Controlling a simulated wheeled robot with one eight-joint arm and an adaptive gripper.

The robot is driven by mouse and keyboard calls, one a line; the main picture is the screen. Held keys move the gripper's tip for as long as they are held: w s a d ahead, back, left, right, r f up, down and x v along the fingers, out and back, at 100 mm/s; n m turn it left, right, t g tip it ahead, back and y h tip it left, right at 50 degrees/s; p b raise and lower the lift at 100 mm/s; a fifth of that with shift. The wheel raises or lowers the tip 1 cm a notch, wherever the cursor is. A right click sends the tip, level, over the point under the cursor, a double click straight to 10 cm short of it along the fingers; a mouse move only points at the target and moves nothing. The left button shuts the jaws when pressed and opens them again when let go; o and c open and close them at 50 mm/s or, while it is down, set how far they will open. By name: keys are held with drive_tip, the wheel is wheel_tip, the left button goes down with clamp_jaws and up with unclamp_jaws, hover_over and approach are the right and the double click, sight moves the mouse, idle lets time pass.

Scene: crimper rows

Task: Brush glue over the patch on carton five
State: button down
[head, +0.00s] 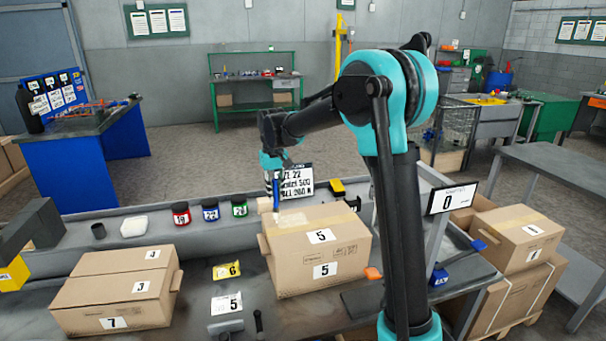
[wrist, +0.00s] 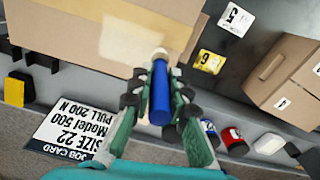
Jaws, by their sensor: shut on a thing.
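Carton five (head: 330,275) is a closed brown box with white "5" labels on its top and front, in the head view's middle. A pale patch (head: 294,219) lies on its top near the left end; it also shows in the wrist view (wrist: 130,38). My gripper (head: 274,181) is above that end of the carton, its fingers (wrist: 158,92) shut on a blue-handled brush (wrist: 160,105). The brush's pale tip is at the patch's edge in the wrist view. I cannot tell whether it touches the carton.
Red (head: 181,213), blue (head: 210,210) and green (head: 239,207) jars stand behind the bench top. A job card (head: 297,182) stands behind carton five. Another carton (head: 115,290) sits to the left. Yellow "6" (head: 226,270) and white "5" (head: 226,304) cards lie between the cartons.

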sight(275, 180)
drive_tip(key=shift+r, duration=2.45)
drive_tip(key=shift+d, duration=0.1)
